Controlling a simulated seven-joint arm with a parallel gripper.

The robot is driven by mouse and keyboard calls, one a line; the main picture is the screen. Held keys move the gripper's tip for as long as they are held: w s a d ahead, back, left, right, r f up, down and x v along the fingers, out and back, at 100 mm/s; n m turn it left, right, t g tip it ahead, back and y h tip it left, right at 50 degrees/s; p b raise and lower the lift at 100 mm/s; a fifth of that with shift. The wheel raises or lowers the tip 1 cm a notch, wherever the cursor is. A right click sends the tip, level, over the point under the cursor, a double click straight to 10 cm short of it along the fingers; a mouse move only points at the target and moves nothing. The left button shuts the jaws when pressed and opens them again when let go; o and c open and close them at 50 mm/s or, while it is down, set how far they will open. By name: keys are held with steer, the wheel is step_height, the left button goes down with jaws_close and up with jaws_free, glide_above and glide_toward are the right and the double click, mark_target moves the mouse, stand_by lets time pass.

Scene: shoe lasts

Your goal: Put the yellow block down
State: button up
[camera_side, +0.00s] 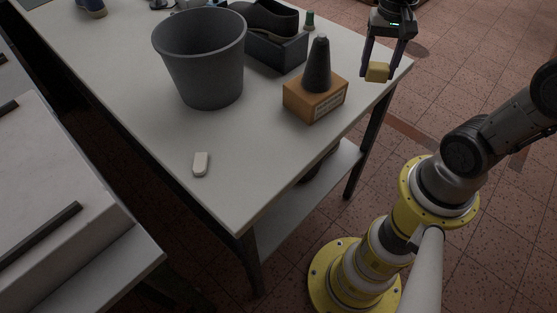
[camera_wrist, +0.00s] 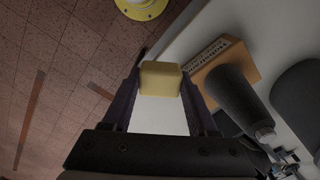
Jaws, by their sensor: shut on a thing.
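The yellow block (camera_side: 377,72) is held between the fingertips of my gripper (camera_side: 384,66), near the right edge of the white table (camera_side: 140,85). In the wrist view the block (camera_wrist: 160,79) sits between the two fingers of my gripper (camera_wrist: 160,85), with white tabletop and tiled floor behind it. The side view shows the block raised, near the table's right corner. I cannot tell its exact height above the surface.
An orange-brown box (camera_side: 316,97) with a dark cone (camera_side: 317,66) stands left of the block. A grey bin (camera_side: 205,75), a dark shoe (camera_side: 262,18) on a dark box (camera_side: 277,52) and a small white piece (camera_side: 201,164) are further left. The front tabletop is mostly clear.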

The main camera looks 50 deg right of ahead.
steer(key=s+a+n, duration=0.3)
steer(key=a+n, duration=0.2)
steer(key=a, duration=0.4)
steer(key=s+a+n, duration=0.3)
steer(key=a+n, duration=0.3)
steer(key=a, duration=0.3)
glide_above(278, 164)
step_height(278, 164, down, 9)
steer(key=shift+s+d+r, duration=0.1)
steer(key=shift+s+r, duration=0.05)
steer(key=shift+f, duration=1.75)
steer(key=shift+f, duration=0.1)
steer(key=o, duration=1.4)
steer(key=shift+c, duration=0.2)
